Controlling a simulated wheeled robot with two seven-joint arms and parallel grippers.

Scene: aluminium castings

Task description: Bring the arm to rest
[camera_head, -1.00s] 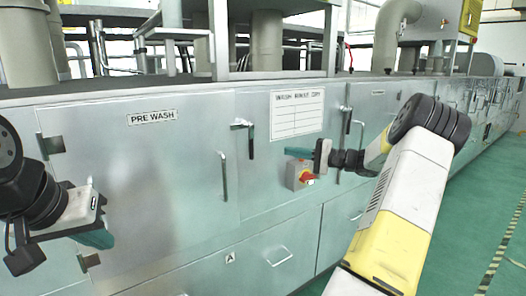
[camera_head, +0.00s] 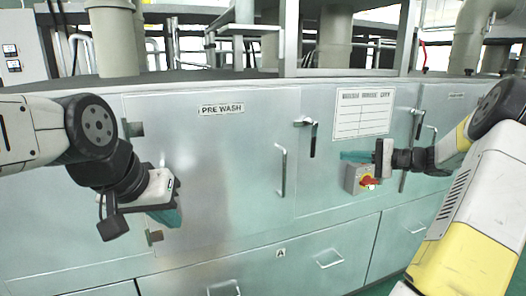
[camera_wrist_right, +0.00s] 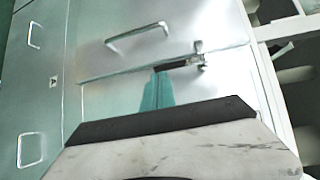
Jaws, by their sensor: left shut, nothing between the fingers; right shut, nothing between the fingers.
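My left gripper (camera_head: 165,215) has teal fingers and hangs in front of the steel machine front, below and left of the PRE WASH label (camera_head: 222,109). Its fingers are shut and hold nothing. My right gripper (camera_head: 355,157) also has teal fingers, shut and empty.
The steel washing machine (camera_head: 250,235) spans the view, with bar handles such as the door handle (camera_head: 281,170) standing out. A white chart (camera_head: 363,113) is fixed above the switch. Pipes and frames stand on top. A small strip of green floor shows at the bottom.

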